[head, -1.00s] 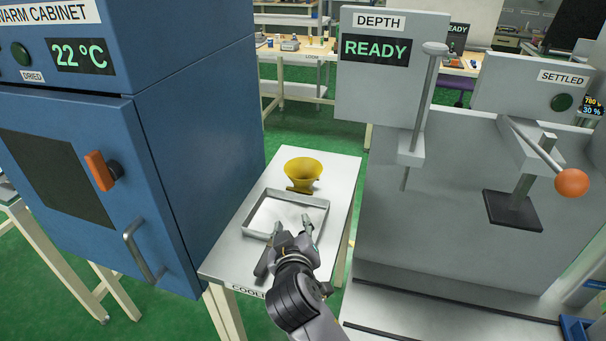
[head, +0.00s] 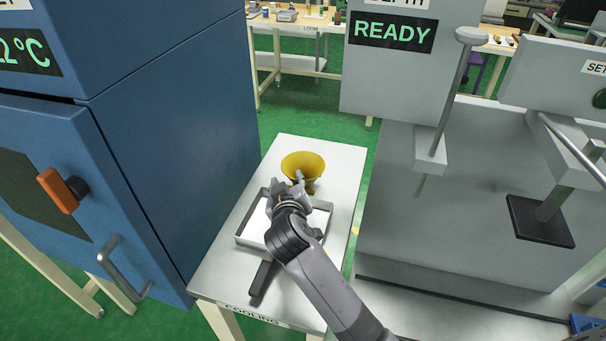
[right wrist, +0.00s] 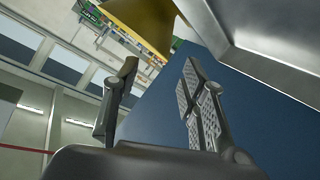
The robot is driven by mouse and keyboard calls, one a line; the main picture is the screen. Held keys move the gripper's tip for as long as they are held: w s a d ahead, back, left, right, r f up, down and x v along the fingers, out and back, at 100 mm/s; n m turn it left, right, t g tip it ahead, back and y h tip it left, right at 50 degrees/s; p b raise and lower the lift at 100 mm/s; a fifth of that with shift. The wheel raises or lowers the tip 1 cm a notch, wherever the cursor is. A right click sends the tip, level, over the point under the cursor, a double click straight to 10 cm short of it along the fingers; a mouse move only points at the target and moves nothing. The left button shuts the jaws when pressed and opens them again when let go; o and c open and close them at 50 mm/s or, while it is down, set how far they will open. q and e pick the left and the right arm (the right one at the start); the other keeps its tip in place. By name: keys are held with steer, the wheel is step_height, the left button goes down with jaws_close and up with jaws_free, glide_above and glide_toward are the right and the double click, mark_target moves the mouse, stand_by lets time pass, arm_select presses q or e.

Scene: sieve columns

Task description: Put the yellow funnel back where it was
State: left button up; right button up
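The yellow funnel (head: 302,164) stands wide end up near the far end of the small white table marked COOLING (head: 335,235). It also shows at the top of the right wrist view (right wrist: 142,22). My right gripper (head: 300,180) reaches over the metal tray towards the funnel and overlaps its lower part in the head view. In the right wrist view the gripper's fingers (right wrist: 158,92) are apart with nothing between them, and the funnel lies beyond the fingertips. My left gripper is not in view.
A shallow metal tray (head: 252,233) lies on the table, with a dark-handled tool (head: 262,276) at its near side. The blue warm cabinet (head: 170,150) stands close on the left. A grey machine with a READY display (head: 392,34) stands on the right.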

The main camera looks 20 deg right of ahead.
mark_target(289, 176)
steer(key=x, duration=0.4)
steer(key=shift+w+d+f, duration=0.1)
steer(key=shift+w+f, duration=0.1)
steer(key=shift+w, duration=0.15)
steer(key=shift+w+d+f, duration=0.1)
steer(key=shift+w, duration=0.25)
steer(key=shift+w+d, duration=0.1)
steer(key=shift+w, duration=0.25)
steer(key=x, duration=0.3)
steer(key=shift+w+d+f, duration=0.1)
steer(key=shift+f, duration=0.05)
steer(key=shift+w+d+f, duration=0.1)
steer(key=shift+w+f, duration=0.05)
steer(key=shift+w, duration=0.3)
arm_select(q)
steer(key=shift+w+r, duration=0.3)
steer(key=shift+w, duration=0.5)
arm_select(e)
jaws_close()
